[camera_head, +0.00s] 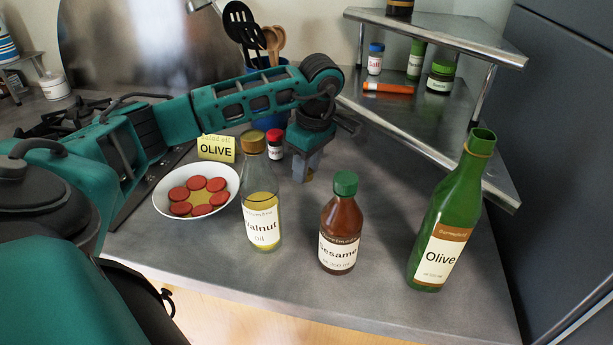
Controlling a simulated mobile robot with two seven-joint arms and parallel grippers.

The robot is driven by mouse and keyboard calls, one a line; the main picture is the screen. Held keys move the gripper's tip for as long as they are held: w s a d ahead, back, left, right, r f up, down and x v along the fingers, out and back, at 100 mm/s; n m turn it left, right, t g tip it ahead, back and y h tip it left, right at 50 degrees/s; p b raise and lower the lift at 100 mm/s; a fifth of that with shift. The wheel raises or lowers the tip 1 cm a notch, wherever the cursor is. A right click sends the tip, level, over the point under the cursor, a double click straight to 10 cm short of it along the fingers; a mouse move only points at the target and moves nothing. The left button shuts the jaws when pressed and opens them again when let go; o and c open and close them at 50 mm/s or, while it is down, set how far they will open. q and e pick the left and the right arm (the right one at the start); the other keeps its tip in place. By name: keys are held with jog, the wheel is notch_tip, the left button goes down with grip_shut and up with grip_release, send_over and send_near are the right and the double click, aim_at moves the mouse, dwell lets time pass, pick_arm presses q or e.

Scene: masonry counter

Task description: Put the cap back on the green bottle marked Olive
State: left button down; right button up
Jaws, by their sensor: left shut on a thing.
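The green bottle marked Olive (441,225) stands at the right of the counter. Its mouth is open and bare, with a brown band around the neck. My left gripper (306,172) points down at the middle of the counter, behind the sesame bottle and well to the left of the Olive bottle. It is shut on a small tan-brown thing, which looks like the cap (309,176). The fingers hide most of it, and I cannot tell whether it touches the counter. My right gripper is not in view.
The walnut oil bottle (262,208) and sesame bottle (341,228), both capped, stand in front. A white bowl (163,206) of red slices, an OLIVE note (216,149) and a red-capped jar (275,150) are left. A metal corner shelf (440,130) stands behind the Olive bottle.

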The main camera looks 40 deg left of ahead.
pick_arm(q)
notch_tip(320, 180, up, 16)
jog(key=p, duration=0.2)
jog(key=shift+r, duration=0.25)
